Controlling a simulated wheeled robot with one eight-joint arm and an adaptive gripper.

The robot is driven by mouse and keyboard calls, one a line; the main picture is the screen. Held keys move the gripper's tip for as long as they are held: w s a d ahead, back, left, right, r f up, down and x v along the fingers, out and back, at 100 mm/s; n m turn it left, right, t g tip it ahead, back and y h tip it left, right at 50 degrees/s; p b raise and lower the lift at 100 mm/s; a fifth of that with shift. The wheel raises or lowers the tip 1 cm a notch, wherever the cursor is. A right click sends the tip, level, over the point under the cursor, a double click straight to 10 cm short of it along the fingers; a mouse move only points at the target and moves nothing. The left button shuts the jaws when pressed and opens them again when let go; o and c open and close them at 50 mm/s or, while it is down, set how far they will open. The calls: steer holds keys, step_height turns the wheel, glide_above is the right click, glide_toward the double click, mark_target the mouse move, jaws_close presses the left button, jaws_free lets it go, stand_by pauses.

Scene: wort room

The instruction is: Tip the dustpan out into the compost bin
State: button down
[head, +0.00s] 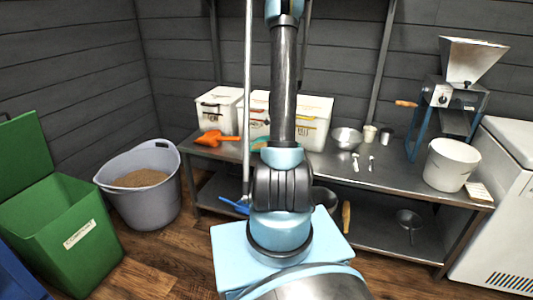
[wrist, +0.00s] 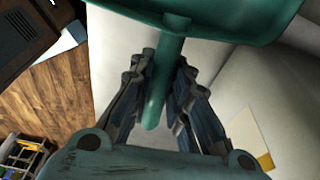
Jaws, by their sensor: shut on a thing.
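The teal-green dustpan shows in the wrist view, its pan (wrist: 225,22) across the top and its handle (wrist: 157,90) running down between the fingers. My gripper (wrist: 160,75) is shut on that handle. I see the pan's outer side; its inside and any contents are hidden. In the head view my arm rises out of the top of the picture, and I cannot make out the gripper there. A green bin (head: 75,240) with a pale label and its lid raised stands on the floor at the left; it appears to be the compost bin. The dustpan is not seen over it.
A grey tub (head: 150,205) of grain stands beside the green bin, and a blue bin (head: 18,275) at the lower left. The steel table (head: 385,175) holds an orange scoop (head: 215,138), white boxes (head: 218,110), a white bucket (head: 450,163) and a mill (head: 455,95). A white freezer (head: 505,200) stands right.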

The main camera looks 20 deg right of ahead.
steer(key=shift+r, duration=1.75)
